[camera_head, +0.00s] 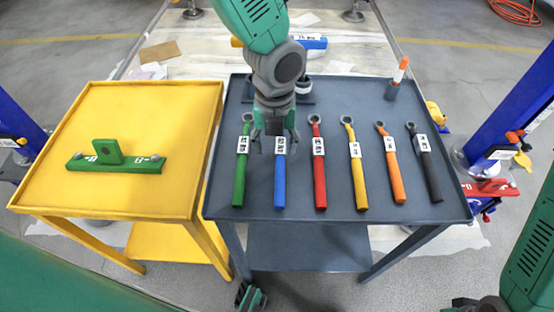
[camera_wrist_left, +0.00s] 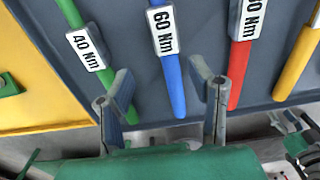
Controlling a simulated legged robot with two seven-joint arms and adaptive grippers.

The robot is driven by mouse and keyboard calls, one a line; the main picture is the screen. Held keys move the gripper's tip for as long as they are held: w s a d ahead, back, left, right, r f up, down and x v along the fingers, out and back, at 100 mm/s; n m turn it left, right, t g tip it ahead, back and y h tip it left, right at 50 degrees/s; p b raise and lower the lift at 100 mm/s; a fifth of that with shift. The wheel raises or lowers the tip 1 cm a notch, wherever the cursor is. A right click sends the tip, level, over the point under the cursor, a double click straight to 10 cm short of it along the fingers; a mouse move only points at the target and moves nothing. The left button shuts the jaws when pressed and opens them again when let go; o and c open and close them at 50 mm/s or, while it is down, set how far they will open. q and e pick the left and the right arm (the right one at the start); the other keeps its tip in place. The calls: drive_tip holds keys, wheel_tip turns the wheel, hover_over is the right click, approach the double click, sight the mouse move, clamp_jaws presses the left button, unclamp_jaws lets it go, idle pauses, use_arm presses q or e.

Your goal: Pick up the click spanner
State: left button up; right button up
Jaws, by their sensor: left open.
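Several click spanners lie side by side on the dark grey table (camera_head: 300,208): green (camera_head: 240,170), blue (camera_head: 280,180), red (camera_head: 319,170), yellow (camera_head: 356,170), orange (camera_head: 392,165) and black (camera_head: 427,165). In the left wrist view the green one (camera_wrist_left: 88,50) reads 40 Nm and the blue one (camera_wrist_left: 174,80) reads 60 Nm. My left gripper (camera_head: 276,147) is open and empty above the blue spanner, hiding its upper end in the head view. In the left wrist view its fingers (camera_wrist_left: 161,92) show either side of the blue handle.
A yellow table (camera_head: 150,98) at the left bears a green bracket (camera_head: 110,157). An orange-and-white marker-like item (camera_head: 400,70) stands upright at the grey table's back right. The grey table's front edge is clear.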

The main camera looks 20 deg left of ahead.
sight(279, 157)
use_arm(q)
drive_tip(key=f, duration=0.1)
drive_tip(key=d+f, duration=0.1)
drive_tip(key=f+b, duration=0.1)
drive_tip(key=f, duration=0.1)
drive_tip(key=shift+d, duration=0.35)
drive_tip(key=shift+d+f, duration=0.15)
drive_tip(key=shift+f, duration=0.2)
drive_tip(key=shift+a, duration=0.4)
drive_tip(key=shift+c, duration=1.2)
drive_tip(key=shift+a, duration=0.25)
clamp_jaws()
drive_tip(key=shift+d, duration=0.1)
use_arm(e)
drive_tip(key=shift+d+f, duration=0.25)
drive_tip(key=shift+f, duration=0.5)
